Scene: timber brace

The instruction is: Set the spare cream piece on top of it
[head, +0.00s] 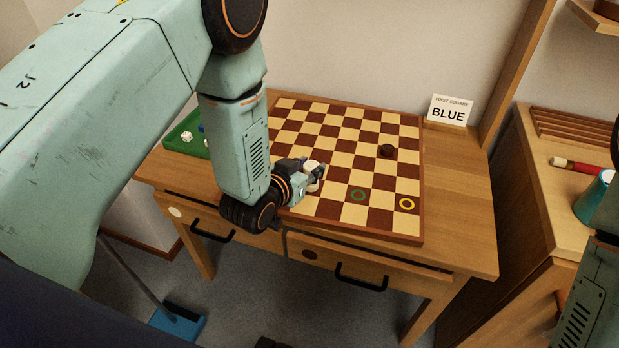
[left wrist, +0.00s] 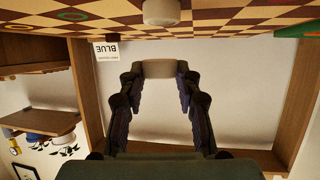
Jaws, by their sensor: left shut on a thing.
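My left gripper (head: 314,177) is low over the near part of the checkered board (head: 345,125). In the left wrist view the gripper (left wrist: 158,72) is shut on a cream piece (left wrist: 158,68), held between its fingertips. A second cream piece (left wrist: 161,12) sits on the board beyond the fingertips in that view, apart from the held one. In the head view, cream (head: 312,166) shows at the fingertips, but I cannot tell the two pieces apart there. My right gripper is not in view.
A dark piece (head: 387,150) stands on the board. A green ring (head: 358,195) and a yellow ring (head: 407,204) mark near squares. A card (head: 448,110) reading "BLUE" stands behind the board. A green tray (head: 178,142) with dice lies at left.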

